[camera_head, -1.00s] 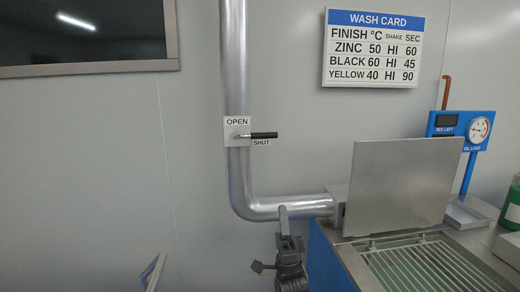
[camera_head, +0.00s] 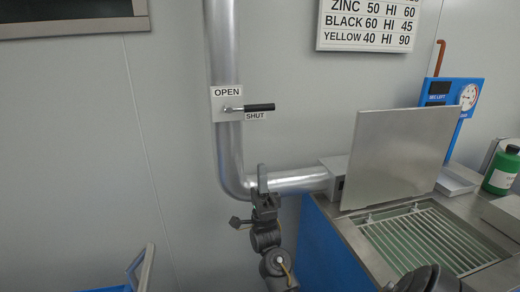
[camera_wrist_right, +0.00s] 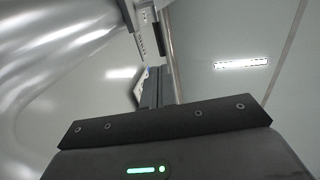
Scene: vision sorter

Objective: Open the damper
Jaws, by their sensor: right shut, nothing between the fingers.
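The damper is on the silver vertical pipe (camera_head: 221,60). Its black-gripped lever (camera_head: 259,107) points right, level, beside the SHUT label (camera_head: 256,116). The OPEN label (camera_head: 227,92) sits above the pivot. My right gripper (camera_head: 262,176) is shut and empty, pointing up, below the lever and in front of the pipe's bend. It is apart from the lever. In the right wrist view its fingers (camera_wrist_right: 156,88) are together, with the shiny pipe on the left. My left gripper is not in view.
A steel tank with a raised lid (camera_head: 392,160) and a grate (camera_head: 425,240) stands at the right. A blue gauge panel (camera_head: 455,97) and a green bottle (camera_head: 502,170) are behind it. A wash card (camera_head: 369,25) hangs above.

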